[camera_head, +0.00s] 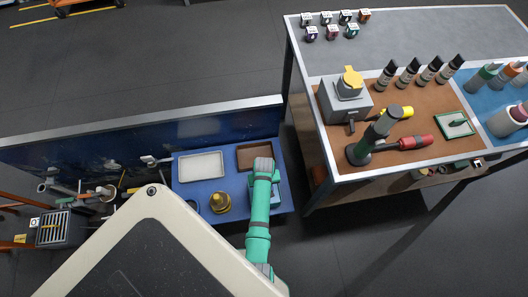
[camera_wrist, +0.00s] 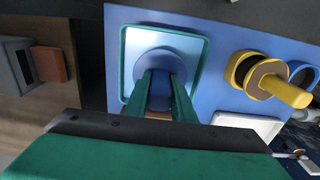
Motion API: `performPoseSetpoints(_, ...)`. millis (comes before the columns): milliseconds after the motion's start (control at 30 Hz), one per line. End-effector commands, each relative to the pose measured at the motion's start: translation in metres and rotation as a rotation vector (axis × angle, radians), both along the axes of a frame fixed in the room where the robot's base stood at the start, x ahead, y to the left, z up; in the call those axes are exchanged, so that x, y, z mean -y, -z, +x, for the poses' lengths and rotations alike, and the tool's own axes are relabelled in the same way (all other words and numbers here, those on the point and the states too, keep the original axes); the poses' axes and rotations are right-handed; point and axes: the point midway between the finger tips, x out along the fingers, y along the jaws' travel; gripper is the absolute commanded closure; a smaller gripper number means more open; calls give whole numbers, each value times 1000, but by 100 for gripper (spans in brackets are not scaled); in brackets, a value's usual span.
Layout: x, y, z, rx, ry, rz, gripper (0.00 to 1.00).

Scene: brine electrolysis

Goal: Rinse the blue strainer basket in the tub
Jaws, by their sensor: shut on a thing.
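In the wrist view the blue strainer basket (camera_wrist: 153,52) shows as a round blue shape between and beyond my fingertips. My gripper (camera_wrist: 165,88) has its two green fingers shut on its blue upright part. The basket is over or inside the tub (camera_wrist: 193,50), a pale square vessel with a teal rim. I cannot tell how deep the basket sits. In the head view my green arm reaches down to the blue low table and hides the gripper, the basket and most of the tub.
On the blue low table (camera_head: 187,188) are a white tray (camera_head: 201,166), a brown tray (camera_head: 245,159) and a yellow-handled item (camera_head: 220,203) near the tub. A blue ring (camera_wrist: 303,72) lies beside the yellow item. A taller workbench (camera_head: 420,100) with bottles stands at the right.

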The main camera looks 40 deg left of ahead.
Motion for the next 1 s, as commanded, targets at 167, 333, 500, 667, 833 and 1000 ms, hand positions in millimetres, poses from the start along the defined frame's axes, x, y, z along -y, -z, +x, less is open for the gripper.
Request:
performPoseSetpoints(167,0,-19,0,2,0,1,100)
performPoseSetpoints(333,0,-36,0,1,0,2,100)
performPoseSetpoints(500,0,-54,0,1,1,1,100)
performPoseSetpoints(667,0,-70,0,2,1,1,100)
performPoseSetpoints(833,0,-88,0,1,0,2,100)
performPoseSetpoints(1000,0,-104,0,1,0,1,100)
